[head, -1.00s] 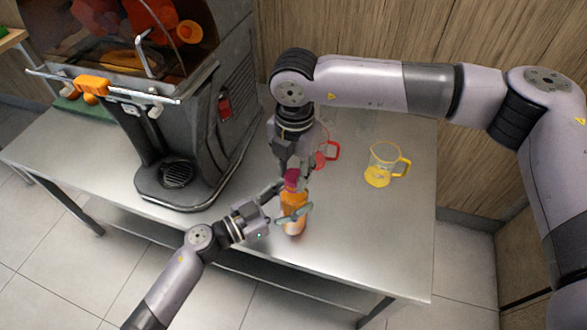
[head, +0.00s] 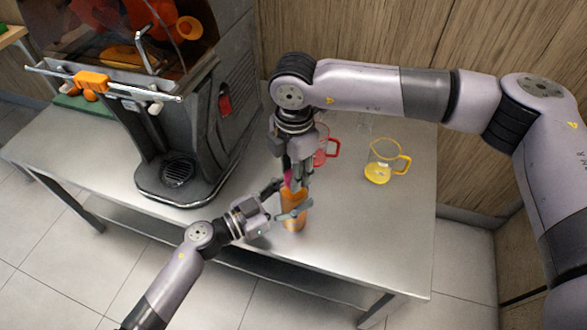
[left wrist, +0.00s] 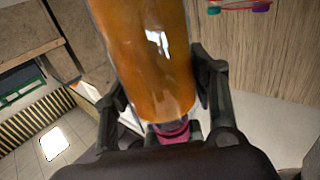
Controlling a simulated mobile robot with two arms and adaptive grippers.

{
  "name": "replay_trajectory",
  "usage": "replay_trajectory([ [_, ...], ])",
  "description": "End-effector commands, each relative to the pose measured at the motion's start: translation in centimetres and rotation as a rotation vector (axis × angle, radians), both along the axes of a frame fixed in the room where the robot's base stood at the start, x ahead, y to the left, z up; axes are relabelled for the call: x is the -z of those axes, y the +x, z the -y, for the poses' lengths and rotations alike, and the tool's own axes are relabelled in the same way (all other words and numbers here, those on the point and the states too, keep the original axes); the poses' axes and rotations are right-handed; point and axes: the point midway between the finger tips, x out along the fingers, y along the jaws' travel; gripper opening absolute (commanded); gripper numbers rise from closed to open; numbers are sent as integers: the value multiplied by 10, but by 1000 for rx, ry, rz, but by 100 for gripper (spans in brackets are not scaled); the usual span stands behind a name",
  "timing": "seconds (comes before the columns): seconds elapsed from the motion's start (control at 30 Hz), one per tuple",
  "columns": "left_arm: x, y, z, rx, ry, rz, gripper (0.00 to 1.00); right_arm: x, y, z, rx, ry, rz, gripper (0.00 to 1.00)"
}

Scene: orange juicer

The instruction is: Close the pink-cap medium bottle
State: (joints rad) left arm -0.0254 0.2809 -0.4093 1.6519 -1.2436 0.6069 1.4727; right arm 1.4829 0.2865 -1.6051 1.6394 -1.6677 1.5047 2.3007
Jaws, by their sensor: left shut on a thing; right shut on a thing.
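The medium bottle (head: 292,222), filled with orange juice, stands near the front edge of the steel table. My left gripper (head: 291,207) is shut around its side. The left wrist view shows the bottle body (left wrist: 148,55) between the two left fingers (left wrist: 160,95). The pink cap (head: 289,178) is at the bottle's top, partly hidden by the right fingers. It also shows in the left wrist view (left wrist: 174,129). My right gripper (head: 296,178) points down from above and is shut on the cap. How far the cap is seated cannot be told.
A red-handled jug (head: 322,157) stands behind my right gripper. A yellow-handled jug (head: 378,171) with some juice stands to the right. The big orange juicer (head: 190,120) takes up the left of the table (head: 385,235). The table's front right is clear.

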Motion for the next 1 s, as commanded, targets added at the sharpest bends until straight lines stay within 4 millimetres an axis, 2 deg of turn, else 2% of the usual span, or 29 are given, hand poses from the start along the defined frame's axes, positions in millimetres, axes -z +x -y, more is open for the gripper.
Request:
replay_trajectory([
  [0.2, 0, 0, 0, -1, 1, -1, 0, 1, 0, -1, 441, 2, -2, 24],
  [0.4, 0, 0, 0, 0, 1, 0, 0, 1, 0, -2, 699, 4, -5, 24],
  [0.77, 1, 0, 0, 0, 1, -1, 0, 0, 2, 0, 742, 1, 1, 24],
  [0.8, 0, 0, 0, 0, 1, -1, 0, 0, 2, 0, 742, 1, 1, 35],
  [1.0, 1, 0, 0, 0, 1, -1, 0, 0, 2, 0, 741, 1, 1, 48],
])
